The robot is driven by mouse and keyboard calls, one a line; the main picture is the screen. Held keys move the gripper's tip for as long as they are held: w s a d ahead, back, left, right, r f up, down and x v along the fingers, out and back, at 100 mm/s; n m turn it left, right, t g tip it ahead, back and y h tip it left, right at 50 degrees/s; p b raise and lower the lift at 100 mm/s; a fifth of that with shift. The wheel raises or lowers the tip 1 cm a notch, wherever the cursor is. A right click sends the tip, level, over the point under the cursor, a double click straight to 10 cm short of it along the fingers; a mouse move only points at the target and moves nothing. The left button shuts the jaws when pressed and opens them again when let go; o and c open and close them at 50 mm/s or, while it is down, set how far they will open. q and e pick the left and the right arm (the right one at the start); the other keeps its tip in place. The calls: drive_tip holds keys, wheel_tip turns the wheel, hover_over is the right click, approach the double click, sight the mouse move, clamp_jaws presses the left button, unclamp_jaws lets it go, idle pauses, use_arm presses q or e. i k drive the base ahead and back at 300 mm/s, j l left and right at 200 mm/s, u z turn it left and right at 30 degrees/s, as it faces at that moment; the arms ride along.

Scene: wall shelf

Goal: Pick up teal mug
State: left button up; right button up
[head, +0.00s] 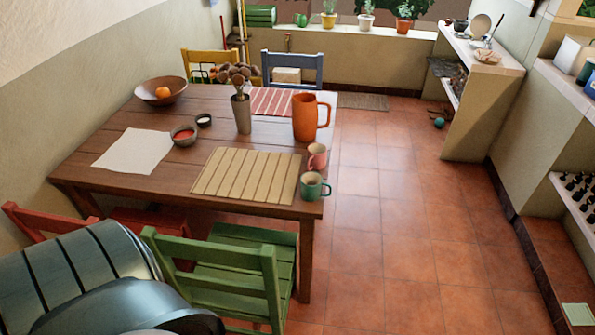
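A teal-green mug (311,186) stands upright near the right front corner of the wooden table (120,131). Its handle points to the right. A pink mug (317,156) stands just behind it, and a large orange pitcher (305,117) stands behind that. A dark rounded part of my own body fills the lower left corner. Neither of my grippers shows in the head view.
A green chair (215,275) stands at the table's front, with a red chair at its left. The tiled floor (400,240) right of the table is clear. Low shelves (478,70) line the right wall. A bamboo mat (247,174) lies left of the teal mug.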

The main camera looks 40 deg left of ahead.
sight(311, 181)
drive_tip(key=i+l+u, duration=0.1)
drive_tip(key=u, duration=0.3)
drive_tip(key=i+l+u, duration=0.1)
drive_tip(key=u, duration=0.3)
drive_tip(key=i+l+u, duration=0.1)
drive_tip(key=u, duration=0.35)
drive_tip(key=i+l+u, duration=0.15)
drive_tip(key=l, duration=0.3)
drive_tip(key=l+u, duration=0.2)
drive_tip(key=l, duration=0.2)
drive_tip(key=i+l+u, duration=0.15)
drive_tip(key=l, duration=0.9)
